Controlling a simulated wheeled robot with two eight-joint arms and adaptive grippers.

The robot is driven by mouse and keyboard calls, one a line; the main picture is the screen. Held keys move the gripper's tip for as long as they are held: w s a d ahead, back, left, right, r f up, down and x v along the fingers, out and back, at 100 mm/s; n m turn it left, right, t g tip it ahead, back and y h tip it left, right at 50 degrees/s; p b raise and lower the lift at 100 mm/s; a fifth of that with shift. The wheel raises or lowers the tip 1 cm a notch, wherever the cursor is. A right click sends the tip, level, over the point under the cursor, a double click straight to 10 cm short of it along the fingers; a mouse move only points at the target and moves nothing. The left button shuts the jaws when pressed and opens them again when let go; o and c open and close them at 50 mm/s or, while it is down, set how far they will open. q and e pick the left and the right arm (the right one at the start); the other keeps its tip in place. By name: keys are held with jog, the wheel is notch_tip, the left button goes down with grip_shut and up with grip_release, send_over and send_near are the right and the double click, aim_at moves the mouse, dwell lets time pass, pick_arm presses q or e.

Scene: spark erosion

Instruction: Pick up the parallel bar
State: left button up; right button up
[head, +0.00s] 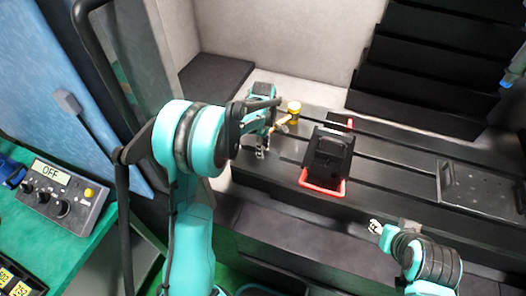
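I cannot make out a parallel bar for certain. My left gripper (261,153) points down over the left end of the dark slotted table (390,180). It is small in the view, and I cannot tell whether its fingers are apart or closed on something. My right gripper (376,228) is at the table's front edge at the lower right, and its finger state is unclear. A small grey block-like shape (409,226) shows beside it.
A yellow-headed mallet (293,108) lies just right of my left gripper. A black vise-like block (327,153) with a red handle (324,190) stands mid-table. A grey plate (480,188) lies at right. A control box (62,195) sits on the green bench at left.

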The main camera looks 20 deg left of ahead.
pick_arm(q)
jog(key=shift+r, duration=0.1)
grip_shut()
